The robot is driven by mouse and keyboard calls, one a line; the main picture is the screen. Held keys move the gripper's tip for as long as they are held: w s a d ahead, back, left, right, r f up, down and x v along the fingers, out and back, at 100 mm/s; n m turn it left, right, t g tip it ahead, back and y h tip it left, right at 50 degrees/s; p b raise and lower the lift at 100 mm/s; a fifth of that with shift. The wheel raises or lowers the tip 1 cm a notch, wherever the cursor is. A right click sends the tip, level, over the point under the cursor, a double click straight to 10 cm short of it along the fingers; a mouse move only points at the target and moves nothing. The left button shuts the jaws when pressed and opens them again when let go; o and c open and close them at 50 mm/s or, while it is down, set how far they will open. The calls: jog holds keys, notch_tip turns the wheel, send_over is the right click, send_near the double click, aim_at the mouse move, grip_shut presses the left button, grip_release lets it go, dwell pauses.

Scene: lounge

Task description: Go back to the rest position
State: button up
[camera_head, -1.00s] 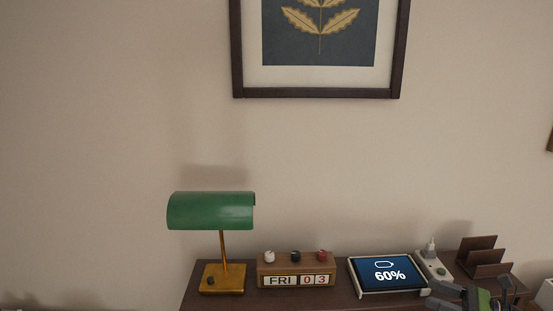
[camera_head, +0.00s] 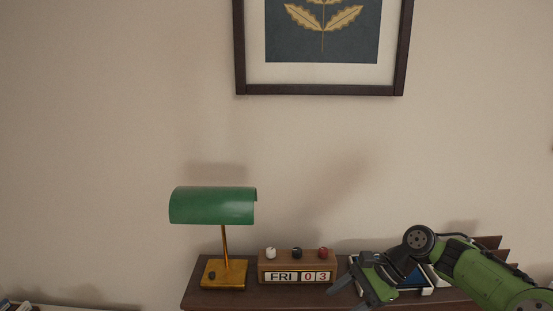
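My gripper (camera_head: 352,296) is at the lower right, in front of the dark wooden cabinet top (camera_head: 215,303). Its two dark fingers are spread apart, with nothing visible between them. My green arm reaches in from the right and bends at a dark joint. The arm and gripper cover most of the tablet (camera_head: 428,290), of which only parts of the pale frame and blue screen show. A wooden block calendar (camera_head: 297,266) reading FRI 03 stands just left of the gripper, apart from it.
A green-shaded brass desk lamp (camera_head: 212,206) stands at the left of the cabinet top. A brown slotted holder (camera_head: 489,243) is partly hidden behind my arm. A framed leaf picture (camera_head: 320,90) hangs above. The wall space between is clear.

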jog(key=s+a+n+h, duration=0.4)
jog(key=s, duration=0.2)
jog(key=s+d+r+n+t+h, duration=0.1)
jog(key=s+n+t, duration=0.1)
jog(key=s, duration=0.4)
jog(key=s+d+r+n+t+h, duration=0.1)
jog(key=s+r+n+h, duration=0.1)
jog(key=s, duration=0.5)
jog(key=s+d+r+n+t+h+b, duration=0.1)
jog(key=s+d+n+t, duration=0.1)
jog(key=s+n, duration=0.2)
jog(key=s, duration=0.3)
jog(key=shift+r+n+t+h, duration=0.3)
jog(key=shift+r+h, duration=0.05)
jog(key=shift+h, duration=0.05)
jog(key=shift+d, duration=0.15)
